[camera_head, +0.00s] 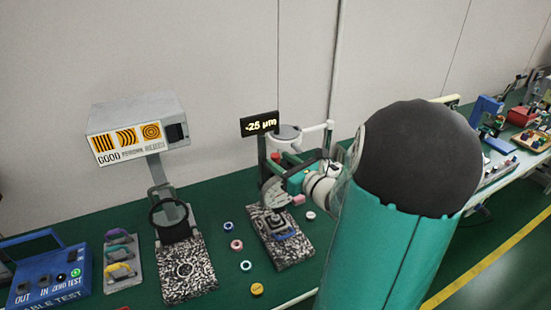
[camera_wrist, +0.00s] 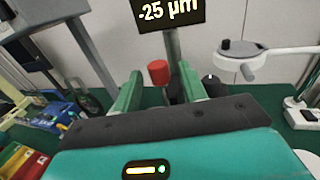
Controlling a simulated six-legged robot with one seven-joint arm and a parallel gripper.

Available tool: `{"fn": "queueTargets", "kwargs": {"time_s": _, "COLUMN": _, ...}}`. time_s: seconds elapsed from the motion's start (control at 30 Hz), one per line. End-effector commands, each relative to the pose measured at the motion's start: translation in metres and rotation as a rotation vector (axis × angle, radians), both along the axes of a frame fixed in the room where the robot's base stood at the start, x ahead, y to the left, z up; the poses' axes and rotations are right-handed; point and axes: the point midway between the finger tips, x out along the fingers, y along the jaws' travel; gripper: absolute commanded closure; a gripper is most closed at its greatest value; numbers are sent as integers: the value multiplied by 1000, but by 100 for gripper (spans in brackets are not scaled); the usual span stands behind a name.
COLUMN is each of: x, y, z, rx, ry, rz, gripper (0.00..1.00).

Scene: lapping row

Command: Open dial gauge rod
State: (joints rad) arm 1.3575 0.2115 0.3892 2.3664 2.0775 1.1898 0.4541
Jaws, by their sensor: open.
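The dial gauge stands on a speckled base plate (camera_head: 290,252) on the green bench. Its dark display (camera_head: 259,124) reads -25 µm, and the display also shows in the wrist view (camera_wrist: 166,10). A red cap (camera_wrist: 158,72) sits below the display, in front of the post. It shows as a small red spot in the head view (camera_head: 276,157). My gripper (camera_wrist: 160,84) is open, and its two green fingers flank the red cap in the picture, with space on both sides. I cannot tell whether the cap is fully between the fingers. The rod's lower end is hidden in the wrist view.
A grey lamp box (camera_head: 138,128) stands left of the gauge over another speckled plate (camera_head: 186,270). A blue test box (camera_head: 50,275) is at far left. Small coloured rings (camera_head: 237,245) lie between the plates. A white-armed magnifier (camera_wrist: 265,50) stands close on the right in the wrist view.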

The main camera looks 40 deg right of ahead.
Motion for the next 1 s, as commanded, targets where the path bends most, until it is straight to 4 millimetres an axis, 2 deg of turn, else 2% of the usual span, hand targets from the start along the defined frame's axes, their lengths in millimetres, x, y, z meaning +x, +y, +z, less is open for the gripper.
{"fn": "queueTargets", "kwargs": {"time_s": 0.1, "x": 17, "y": 0, "z": 0, "rx": 1, "ry": 0, "rz": 2, "gripper": 58}}
{"fn": "queueTargets", "kwargs": {"time_s": 0.2, "x": 25, "y": 1, "z": 0, "rx": 0, "ry": -1, "rz": 2, "gripper": 58}}
{"fn": "queueTargets", "kwargs": {"time_s": 0.5, "x": 28, "y": 1, "z": 0, "rx": 0, "ry": 0, "rz": 1, "gripper": 58}}
{"fn": "queueTargets", "kwargs": {"time_s": 0.57, "x": 27, "y": 1, "z": 0, "rx": 0, "ry": 0, "rz": 0, "gripper": 68}}
{"fn": "queueTargets", "kwargs": {"time_s": 0.73, "x": 27, "y": 1, "z": 0, "rx": 0, "ry": 0, "rz": 0, "gripper": 100}}
{"fn": "queueTargets", "kwargs": {"time_s": 1.0, "x": 28, "y": 1, "z": 8, "rx": -3, "ry": 0, "rz": 1, "gripper": 100}}
